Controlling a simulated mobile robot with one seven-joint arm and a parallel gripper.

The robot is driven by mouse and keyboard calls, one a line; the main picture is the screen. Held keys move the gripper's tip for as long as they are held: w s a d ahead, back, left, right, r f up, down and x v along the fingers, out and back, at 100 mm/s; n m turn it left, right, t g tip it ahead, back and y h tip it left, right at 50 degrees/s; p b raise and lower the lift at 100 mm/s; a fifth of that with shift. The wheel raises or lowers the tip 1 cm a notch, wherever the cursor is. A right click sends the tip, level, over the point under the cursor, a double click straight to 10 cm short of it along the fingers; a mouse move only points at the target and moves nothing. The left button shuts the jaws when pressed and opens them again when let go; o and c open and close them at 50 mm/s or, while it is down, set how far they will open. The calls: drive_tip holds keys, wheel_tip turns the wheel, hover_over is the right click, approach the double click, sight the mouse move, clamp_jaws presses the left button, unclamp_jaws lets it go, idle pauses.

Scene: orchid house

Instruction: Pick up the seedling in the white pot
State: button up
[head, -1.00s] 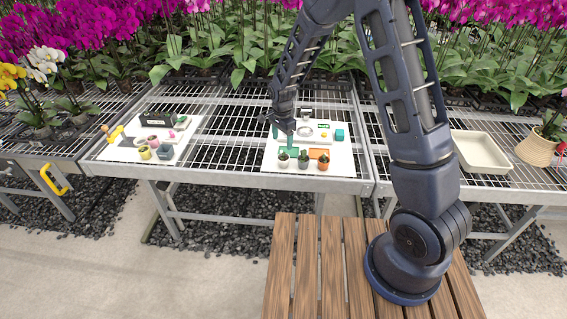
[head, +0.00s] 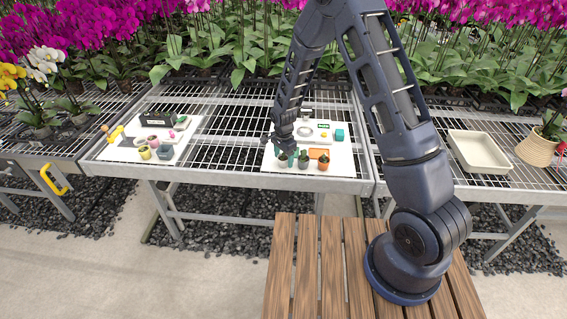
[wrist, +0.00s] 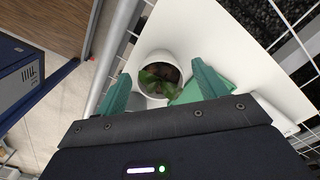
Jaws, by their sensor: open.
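A white round pot (wrist: 143,88) with dark soil and a small green-leaved seedling (wrist: 160,76) stands on a white board in the wrist view. My gripper (wrist: 161,72) is open, its two green fingers on either side of the pot in that view, with nothing held. I cannot tell how high the fingertips are above or beside the rim. In the head view my gripper (head: 284,157) is over the front left of the board and partly hides the leftmost pot there.
An orange pot (head: 323,163) and a dark pot (head: 303,161) stand close to the right on the white board (head: 345,162). A second board with small items (head: 110,152) is left. A cream tray (head: 478,152) is right.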

drive_tip(key=shift+f, duration=0.3)
drive_tip(key=c, duration=1.1)
drive_tip(key=shift+o, duration=0.2)
drive_tip(key=shift+r, duration=0.1)
